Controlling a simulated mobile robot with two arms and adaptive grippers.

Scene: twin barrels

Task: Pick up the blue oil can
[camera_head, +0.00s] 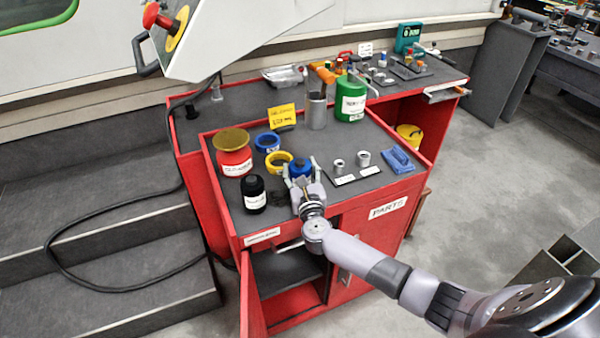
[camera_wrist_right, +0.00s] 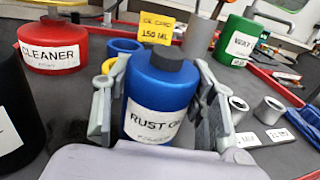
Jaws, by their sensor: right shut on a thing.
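The blue oil can (camera_wrist_right: 160,88) has a dark cap and a white label reading "RUST O…". It stands upright between the two fingers of my right gripper (camera_wrist_right: 158,118) in the wrist view, which are shut on its sides. In the head view the blue can (camera_head: 300,168) shows just beyond my right gripper (camera_head: 303,180), on the red cabinet's dark top (camera_head: 225,192). The gripper hides the can's lower part, so I cannot tell whether it touches the top. My left gripper is not in view.
A red cleaner can (camera_head: 233,160) and a black bottle (camera_head: 254,196) stand left of the can. Blue (camera_head: 267,142) and yellow (camera_head: 279,160) rings, a yellow sign (camera_head: 282,115) and a green can (camera_head: 350,102) are behind. Metal cylinders (camera_head: 363,158) and a blue cloth (camera_head: 398,160) lie right.

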